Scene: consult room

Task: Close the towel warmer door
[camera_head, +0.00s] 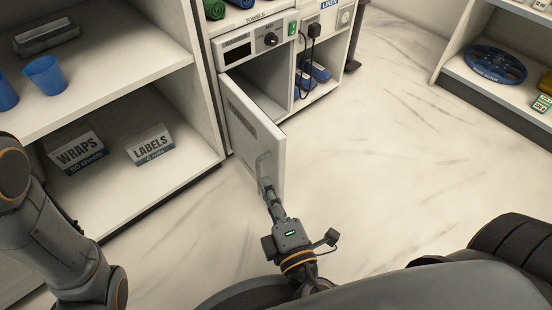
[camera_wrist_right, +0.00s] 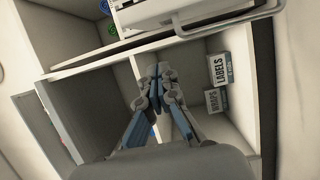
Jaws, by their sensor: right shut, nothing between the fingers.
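The towel warmer (camera_head: 240,50) stands at the upper middle of the head view, with a small display and a black knob on its front. Its white door (camera_head: 252,125) stands wide open, hinged at the left and swung out toward me. The door's grey handle (camera_head: 264,164) is near its free edge. A white panel with a bar handle, seemingly the door (camera_wrist_right: 190,10), crosses the top of the wrist view. My right gripper (camera_head: 268,190) is shut and empty beside the handle's lower end; contact is unclear. Its fingertips (camera_wrist_right: 158,72) also show in the wrist view. My left gripper is out of view.
A shelf unit at the left holds a WRAPS box (camera_head: 77,150), a LABELS box (camera_head: 150,145) and blue cups (camera_head: 45,76). The marble floor (camera_head: 390,130) at right is clear.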

